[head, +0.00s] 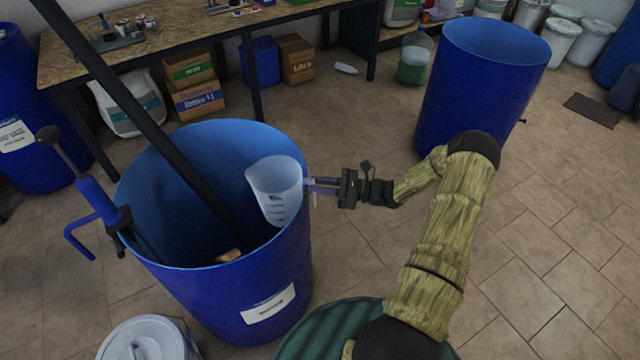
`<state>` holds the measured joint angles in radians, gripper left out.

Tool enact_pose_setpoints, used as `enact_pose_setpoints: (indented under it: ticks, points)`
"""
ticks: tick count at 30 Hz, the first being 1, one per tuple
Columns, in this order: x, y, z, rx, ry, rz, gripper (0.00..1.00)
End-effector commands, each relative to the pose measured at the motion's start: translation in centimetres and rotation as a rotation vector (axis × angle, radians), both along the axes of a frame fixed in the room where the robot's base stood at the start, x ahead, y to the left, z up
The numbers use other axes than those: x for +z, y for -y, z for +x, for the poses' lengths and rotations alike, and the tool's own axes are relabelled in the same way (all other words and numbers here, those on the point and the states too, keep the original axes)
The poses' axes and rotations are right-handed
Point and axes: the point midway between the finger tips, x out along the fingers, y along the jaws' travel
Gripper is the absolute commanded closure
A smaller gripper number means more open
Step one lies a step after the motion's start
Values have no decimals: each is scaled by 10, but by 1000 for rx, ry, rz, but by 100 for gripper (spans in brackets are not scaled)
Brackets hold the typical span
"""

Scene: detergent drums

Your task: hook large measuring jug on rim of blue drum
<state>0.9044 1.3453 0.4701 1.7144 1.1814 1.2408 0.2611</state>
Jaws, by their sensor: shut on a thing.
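The large measuring jug (274,186) is translucent white with dark graduation marks. It is upright at the right side of the near blue drum's mouth, its body showing against the drum's inside. The near blue drum (235,296) is open-topped with a white label on its front. My gripper (312,187) reaches in from the right at rim height and is shut on the jug's right side, where the handle would be. The fingers hide the handle, and I cannot tell whether it touches or hangs on the rim.
A hand pump (93,205) is fixed on the drum's left rim, and a dark pole crosses above the drum. A second open blue drum (480,85) stands at the back right. A lidded white bucket (145,340) is in front.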

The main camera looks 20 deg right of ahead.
Motion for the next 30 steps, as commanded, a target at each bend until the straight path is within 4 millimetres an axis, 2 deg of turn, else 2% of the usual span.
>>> enact_pose_setpoints:
  ticks: [14, 15, 18, 30]
  points:
    - [0, 0, 0, 0, 1, 0, 100]
    - [0, 0, 0, 0, 1, 0, 73]
    - [0, 0, 0, 0, 1, 0, 55]
    - [-1, 6, -2, -2, 1, -2, 55]
